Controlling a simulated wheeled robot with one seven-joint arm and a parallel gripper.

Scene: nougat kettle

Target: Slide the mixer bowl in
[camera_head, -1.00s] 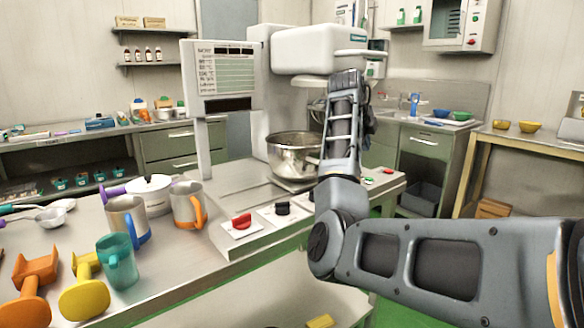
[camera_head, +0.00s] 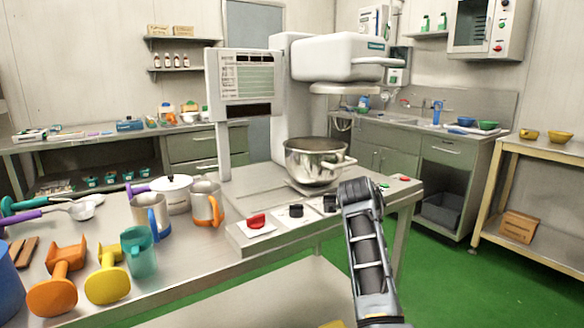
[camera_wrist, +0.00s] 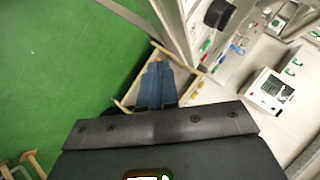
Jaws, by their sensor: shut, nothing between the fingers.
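The mixer bowl (camera_head: 312,165) is a shiny metal bowl with a handle on its right side. It stands upright on the mixer's base plate (camera_head: 262,201), below the white mixer head (camera_head: 345,62), with a gap between them. From this angle I cannot tell how far under the head it sits. In the head view my arm rises in front of the bench's front edge, right of and nearer than the bowl; my fingertips cannot be made out there. In the wrist view my gripper (camera_wrist: 156,70) is shut and empty, with green floor and bench parts beyond it. The bowl is not clearly visible there.
A red knob (camera_head: 257,221) and black knobs (camera_head: 296,210) line the bench front. Metal mugs (camera_head: 206,203), a teal jug (camera_head: 139,252) and yellow (camera_head: 107,275) and orange tools crowd the left. A display panel (camera_head: 243,84) stands left of the mixer. Green floor is open at right.

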